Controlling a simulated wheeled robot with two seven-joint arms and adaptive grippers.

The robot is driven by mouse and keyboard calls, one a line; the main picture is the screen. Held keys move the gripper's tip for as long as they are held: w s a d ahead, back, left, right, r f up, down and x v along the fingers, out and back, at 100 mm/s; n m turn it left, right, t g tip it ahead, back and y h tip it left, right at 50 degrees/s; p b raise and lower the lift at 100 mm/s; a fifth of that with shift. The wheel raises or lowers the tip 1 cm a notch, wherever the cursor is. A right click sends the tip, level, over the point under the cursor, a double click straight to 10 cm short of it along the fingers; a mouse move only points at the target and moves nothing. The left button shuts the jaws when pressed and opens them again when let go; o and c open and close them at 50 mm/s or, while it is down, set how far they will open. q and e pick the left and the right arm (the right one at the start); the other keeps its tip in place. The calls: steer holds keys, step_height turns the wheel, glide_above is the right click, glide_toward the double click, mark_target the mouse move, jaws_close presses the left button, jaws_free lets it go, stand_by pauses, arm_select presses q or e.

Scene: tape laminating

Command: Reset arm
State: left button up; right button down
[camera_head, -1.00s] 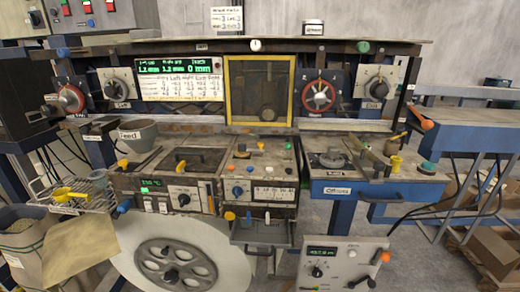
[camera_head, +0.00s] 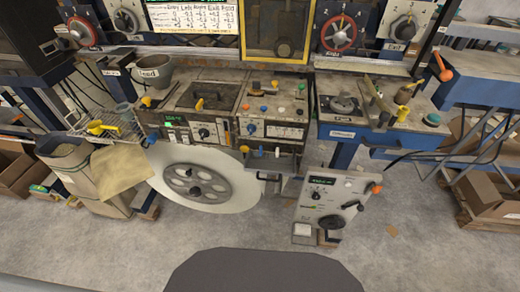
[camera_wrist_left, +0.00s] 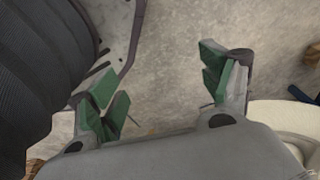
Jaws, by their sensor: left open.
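My left gripper (camera_wrist_left: 158,88) shows only in the left wrist view. It is open, with its green-padded fingers apart and nothing between them but grey floor behind. Neither gripper shows in the head view. The laminating machine stands ahead, with a large pale reel (camera_head: 195,183) below its left part and a yellow-framed window (camera_head: 276,32) at the top. A red-rimmed dial (camera_head: 338,33) is right of the window. A grey funnel labelled feed (camera_head: 152,75) sits at the machine's left.
A panel box with a dial (camera_head: 331,205) stands low in front of the machine. A bin with a brown sack (camera_head: 76,172) is at the left, and cardboard boxes (camera_head: 490,195) are at the right.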

arm_select(q)
steer(key=s+a+r+p, duration=0.1)
steer(key=s+r+p, duration=0.1)
steer(key=s+p, duration=0.4)
steer(key=s+a+r+p, duration=0.1)
steer(key=s+r+p, duration=0.1)
steer(key=s+p, duration=0.3)
steer(key=s, duration=0.3)
steer(key=shift+a+g+p, duration=0.35)
steer(key=shift+g, duration=0.05)
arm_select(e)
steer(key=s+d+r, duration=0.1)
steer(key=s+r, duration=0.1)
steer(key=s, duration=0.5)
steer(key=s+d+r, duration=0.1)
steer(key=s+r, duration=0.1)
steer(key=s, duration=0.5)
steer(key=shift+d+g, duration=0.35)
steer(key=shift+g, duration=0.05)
arm_select(q)
steer(key=shift+s+a, duration=0.1)
steer(key=shift+s, duration=0.05)
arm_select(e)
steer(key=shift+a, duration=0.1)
